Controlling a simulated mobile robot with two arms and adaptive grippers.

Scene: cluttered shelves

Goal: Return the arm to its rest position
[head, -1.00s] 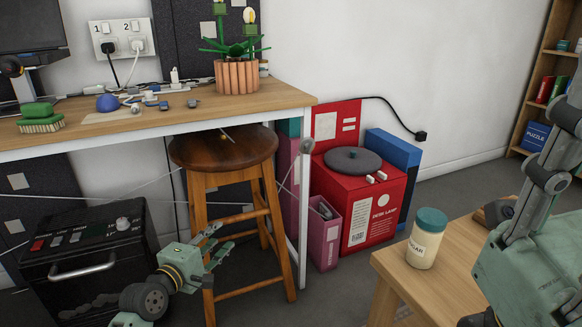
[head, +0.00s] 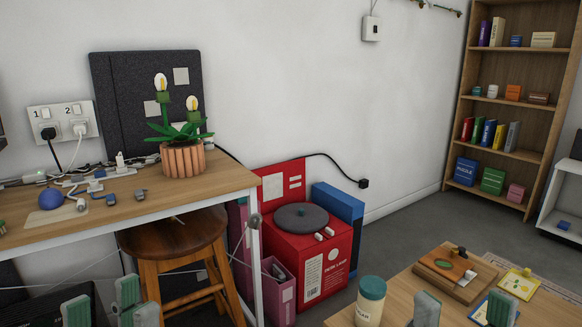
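My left gripper (head: 106,308) shows at the bottom left edge, in front of the black appliance and the wooden stool (head: 182,240). Its grey-green padded fingers point up and stand apart with nothing between them. My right gripper (head: 463,311) shows at the bottom right, in front of the low wooden table (head: 400,296). Its two fingers also stand apart and nothing shows between them but the table and a card. The arms behind both grippers are below the picture.
A teal-lidded jar (head: 370,302) stands on the low table left of my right gripper. A wooden board (head: 458,273) and yellow card (head: 518,284) lie there too. The desk (head: 220,180) is at left, with a red box (head: 310,262) beside it. Floor shows before the bookshelf (head: 505,161).

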